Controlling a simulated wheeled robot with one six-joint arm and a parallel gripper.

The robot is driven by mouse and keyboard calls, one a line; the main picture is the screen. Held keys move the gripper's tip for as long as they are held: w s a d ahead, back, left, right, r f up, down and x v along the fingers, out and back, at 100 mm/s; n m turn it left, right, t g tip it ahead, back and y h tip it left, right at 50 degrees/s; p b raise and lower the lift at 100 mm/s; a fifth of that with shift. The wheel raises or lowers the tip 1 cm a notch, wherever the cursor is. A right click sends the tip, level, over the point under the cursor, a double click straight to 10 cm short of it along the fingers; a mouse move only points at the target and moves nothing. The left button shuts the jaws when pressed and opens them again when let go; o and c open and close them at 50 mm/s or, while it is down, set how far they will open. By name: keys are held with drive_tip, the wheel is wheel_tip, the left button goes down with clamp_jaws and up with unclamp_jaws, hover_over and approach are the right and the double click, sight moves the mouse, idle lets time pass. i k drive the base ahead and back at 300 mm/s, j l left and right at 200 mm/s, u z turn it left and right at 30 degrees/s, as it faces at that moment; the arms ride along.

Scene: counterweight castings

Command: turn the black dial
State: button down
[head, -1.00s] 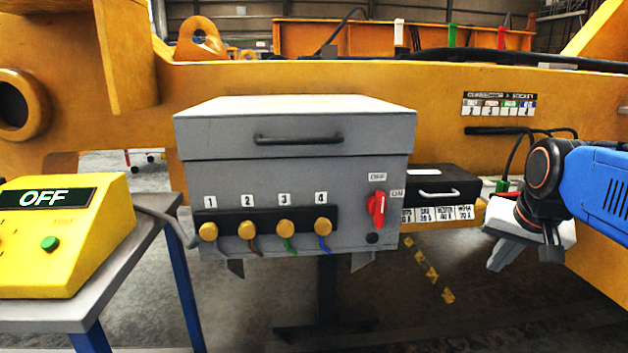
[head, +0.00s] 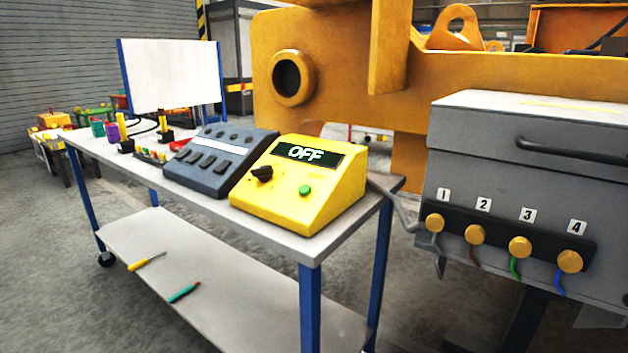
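The black dial (head: 261,174) is on the sloped front of a yellow box (head: 320,206), left of a green button (head: 305,190).
A dark control panel (head: 218,152) stands just left of the yellow box. A grey box (head: 480,172) with several numbered brass knobs is to the right. The bench's lower shelf (head: 225,290) holds two screwdrivers.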

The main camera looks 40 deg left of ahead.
sight(264, 173)
drive_tip(key=k+l+u, duration=0.1)
drive_tip(key=u, duration=1.55)
